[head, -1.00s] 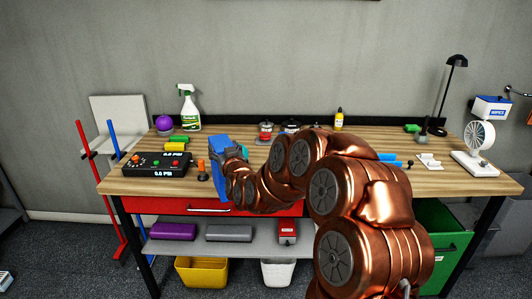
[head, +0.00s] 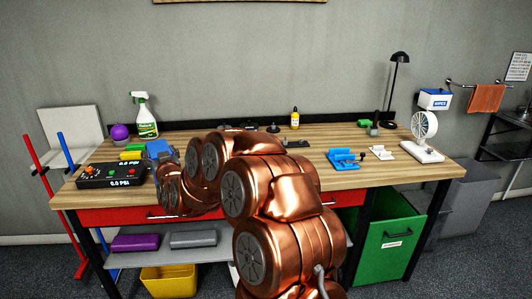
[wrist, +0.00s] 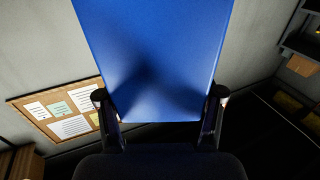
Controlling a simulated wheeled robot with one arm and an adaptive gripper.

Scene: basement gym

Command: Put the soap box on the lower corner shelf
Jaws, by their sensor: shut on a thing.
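The soap box, a plain blue box (wrist: 155,60), fills the upper middle of the wrist view. My gripper (wrist: 160,106) is shut on it, one finger on each side. In the head view the blue box (head: 158,149) shows in part at the end of my arm, above the left part of the workbench; my arm hides much of the gripper. A dark corner shelf (head: 507,122) with more than one level stands at the far right of the head view, cut off by the edge. Dark shelving (wrist: 303,47) also shows at the wrist view's upper right.
The wooden workbench (head: 345,176) carries a spray bottle (head: 144,118), a black control box (head: 110,175) and a white fan (head: 423,130). A green bin (head: 388,235) stands below its right end. An orange towel (head: 486,98) hangs on the wall beside the shelf.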

